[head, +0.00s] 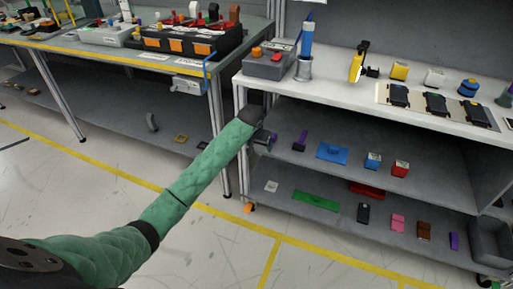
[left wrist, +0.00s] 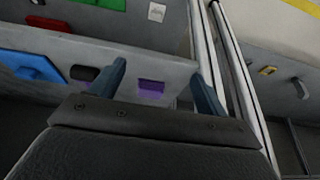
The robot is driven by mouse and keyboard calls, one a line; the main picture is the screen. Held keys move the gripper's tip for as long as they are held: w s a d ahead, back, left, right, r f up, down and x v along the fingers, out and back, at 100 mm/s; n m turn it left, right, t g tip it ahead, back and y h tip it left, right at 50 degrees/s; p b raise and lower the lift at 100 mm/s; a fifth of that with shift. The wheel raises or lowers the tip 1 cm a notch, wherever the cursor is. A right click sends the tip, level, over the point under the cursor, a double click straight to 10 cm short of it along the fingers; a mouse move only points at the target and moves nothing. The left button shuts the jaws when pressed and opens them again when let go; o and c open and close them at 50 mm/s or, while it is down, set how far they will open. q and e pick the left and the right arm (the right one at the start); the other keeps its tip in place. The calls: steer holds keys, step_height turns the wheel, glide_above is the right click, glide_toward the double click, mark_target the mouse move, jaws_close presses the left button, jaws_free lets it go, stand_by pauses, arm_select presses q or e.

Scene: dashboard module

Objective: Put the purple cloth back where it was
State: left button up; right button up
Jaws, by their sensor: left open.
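A small purple piece (head: 302,137) stands on the middle shelf of the white rack, left of a blue block (head: 332,153). In the left wrist view a purple piece (left wrist: 151,87) lies at the shelf's edge, between my finger lines. I cannot tell if these are the same piece, or if either is cloth. Another purple strip (head: 454,241) lies on the bottom shelf at the right. My left gripper (head: 271,138) is at the left end of the middle shelf. Its fingers (left wrist: 162,85) are apart, with nothing visibly gripped. My right gripper is not in view.
The rack's white top (head: 330,86) is close above my left gripper and its post stands beside it. Blue and red blocks (head: 400,169) are farther right on the shelf. A green plate (head: 316,201) and several small items lie below. A grey workbench (head: 150,50) stands left.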

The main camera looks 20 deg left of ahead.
arm_select(q)
steer(key=s+d+f+m+h, duration=0.1)
steer(key=s+d+f, duration=0.4)
steer(key=s+f, duration=0.35)
steer(key=s+d+f+t+h, duration=0.1)
steer(key=s+d+f, duration=0.3)
steer(key=s+f, duration=0.4)
steer(key=s+d+f+m+h, duration=0.1)
steer(key=s+d+f, duration=0.4)
steer(key=s+f, duration=0.3)
steer(key=s+d+f, duration=0.3)
steer(key=s, duration=0.5)
steer(key=s+d+f+t, duration=0.1)
steer(key=s+d+f, duration=0.2)
steer(key=s, duration=0.5)
steer(key=s+d+f, duration=0.3)
steer(key=s, duration=0.5)
steer(key=shift+s+f+t+h, duration=0.25)
steer(key=shift+s+t+h, duration=0.1)
steer(key=shift+t+h, duration=0.05)
